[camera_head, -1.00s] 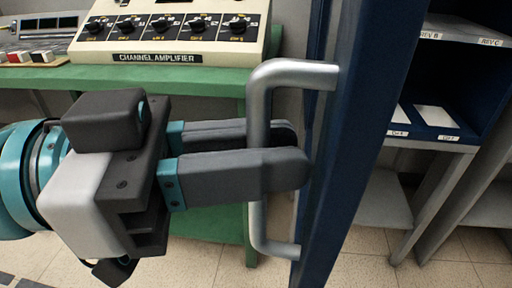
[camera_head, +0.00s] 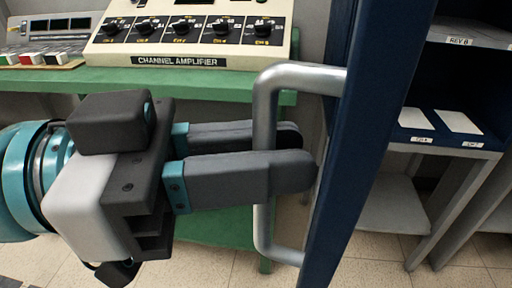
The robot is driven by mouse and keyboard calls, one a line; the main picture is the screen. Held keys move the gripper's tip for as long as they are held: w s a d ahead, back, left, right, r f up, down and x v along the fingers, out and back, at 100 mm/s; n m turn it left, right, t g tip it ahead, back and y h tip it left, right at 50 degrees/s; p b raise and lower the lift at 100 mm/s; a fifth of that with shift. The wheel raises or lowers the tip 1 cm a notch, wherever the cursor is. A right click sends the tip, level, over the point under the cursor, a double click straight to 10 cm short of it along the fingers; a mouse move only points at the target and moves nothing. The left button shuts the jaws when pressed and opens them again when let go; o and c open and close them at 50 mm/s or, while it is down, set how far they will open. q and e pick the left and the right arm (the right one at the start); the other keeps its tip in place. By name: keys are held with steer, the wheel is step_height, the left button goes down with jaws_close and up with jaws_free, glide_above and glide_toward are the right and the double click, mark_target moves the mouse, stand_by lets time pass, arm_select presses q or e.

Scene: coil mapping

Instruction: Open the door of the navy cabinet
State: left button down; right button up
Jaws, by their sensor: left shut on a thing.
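The navy cabinet door (camera_head: 370,130) stands edge-on in the right half of the view, swung open, with the shelf interior showing to its right. A silver bar handle (camera_head: 266,110) is fixed to its left side. My left gripper (camera_head: 290,155) comes in from the left and is shut on the handle, one dark finger in front of the bar and one behind. My right gripper is not in view.
Behind stands a green bench (camera_head: 60,78) with a channel amplifier panel (camera_head: 190,35) and a smaller device (camera_head: 45,45). Right of the door are navy shelves with labelled cards (camera_head: 415,119) and a grey table frame (camera_head: 400,205). Tiled floor shows below.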

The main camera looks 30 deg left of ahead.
arm_select(q)
steer(key=shift+f, duration=0.15)
steer(key=c, duration=1.2)
jaws_free()
steer(key=shift+w, duration=0.1)
steer(key=shift+s, duration=0.2)
steer(key=shift+w+a, duration=0.1)
steer(key=shift+w, duration=0.1)
steer(key=p+v, duration=0.2)
steer(key=v, duration=1.4)
steer(key=shift+s, duration=0.2)
